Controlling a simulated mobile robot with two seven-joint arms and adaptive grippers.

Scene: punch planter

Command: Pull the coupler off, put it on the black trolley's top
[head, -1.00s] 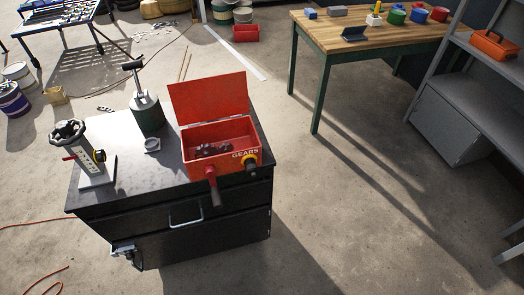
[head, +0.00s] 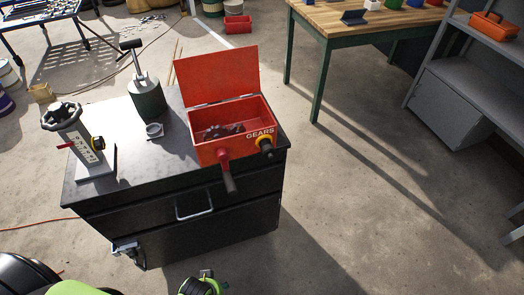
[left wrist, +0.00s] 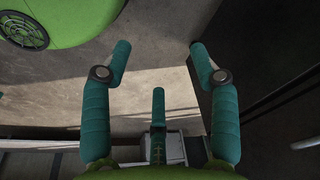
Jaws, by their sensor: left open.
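The black trolley (head: 133,173) stands left of centre in the head view, with a flat dark top. A red box (head: 229,146) marked GEARS sits on it, lid open. I cannot tell which is the coupler. My left gripper (left wrist: 160,48) is open and empty in the left wrist view, beside a dark drawer front. My right gripper is not in view.
A red lever with dark grip (head: 227,174) juts from the box front. A wooden bench (head: 330,32) stands behind, right.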

